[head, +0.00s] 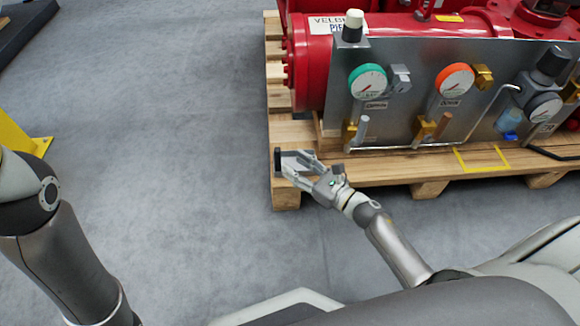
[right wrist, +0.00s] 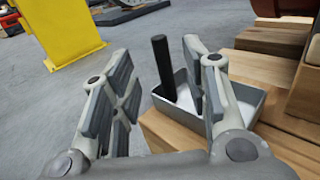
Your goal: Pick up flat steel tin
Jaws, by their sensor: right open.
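The flat steel tin (right wrist: 252,103) is a shallow grey open box with a pale inside. It rests on the corner of the wooden pallet, and part of it shows in the head view (head: 297,154). A dark upright cylinder (right wrist: 163,69) stands at its left end; I cannot tell whether it is attached. My right gripper (head: 301,166) is open at the tin. In the right wrist view the cylinder shows between the spread fingers (right wrist: 160,65), and the right finger hides part of the tin. I cannot tell whether they touch. My left gripper is out of view.
The wooden pallet (head: 284,190) carries a red actuator (head: 310,65) and a grey panel (head: 400,60) with gauges and fittings, close behind the tin. A yellow frame (head: 482,159) marks the pallet at right. Grey floor left of the pallet is clear; a yellow post (right wrist: 68,32) stands beyond.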

